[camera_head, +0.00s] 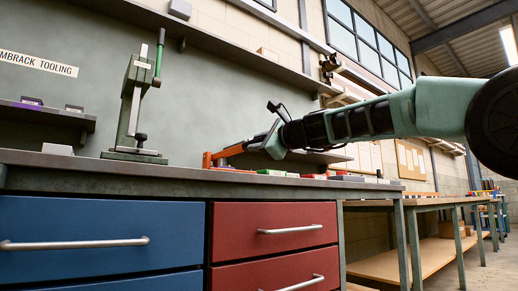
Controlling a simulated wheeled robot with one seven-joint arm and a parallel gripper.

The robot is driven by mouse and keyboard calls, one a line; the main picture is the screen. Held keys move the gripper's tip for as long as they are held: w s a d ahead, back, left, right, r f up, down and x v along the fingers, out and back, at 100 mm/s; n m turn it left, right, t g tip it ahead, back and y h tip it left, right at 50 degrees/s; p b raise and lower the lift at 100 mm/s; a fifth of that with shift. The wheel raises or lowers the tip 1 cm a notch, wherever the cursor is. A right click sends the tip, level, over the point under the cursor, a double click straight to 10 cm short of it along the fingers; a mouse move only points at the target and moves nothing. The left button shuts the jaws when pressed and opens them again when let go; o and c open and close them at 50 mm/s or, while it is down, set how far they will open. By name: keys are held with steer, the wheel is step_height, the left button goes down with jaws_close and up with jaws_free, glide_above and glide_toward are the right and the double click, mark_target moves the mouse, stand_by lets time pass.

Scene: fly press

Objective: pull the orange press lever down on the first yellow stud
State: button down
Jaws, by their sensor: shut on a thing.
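The orange press (208,160) stands on the bench top, right of the green press. Its orange lever (232,150) slopes gently up to the right from the press to my gripper (256,142). My gripper is shut on the lever's right end, and my arm reaches in from the right. The fingertips are small and partly hidden at this distance. I cannot make out the yellow stud in this view.
A green press (131,105) with a green-handled lever stands upright to the left. Small coloured pieces (275,172) lie on the bench (100,163) below my gripper. Shelves run along the wall. Blue (90,225) and red (275,222) drawers are under the bench.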

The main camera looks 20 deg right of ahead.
steer(key=shift+a+f, duration=0.1)
stand_by(0.3)
steer(key=c, duration=1.2)
jaws_free()
steer(key=shift+o, duration=0.2)
steer(key=r+v, duration=0.1)
steer(key=v, duration=1.6)
steer(key=shift+s+f+p, duration=0.2)
steer(key=shift+f+p, duration=0.15)
steer(key=shift+f, duration=0.1)
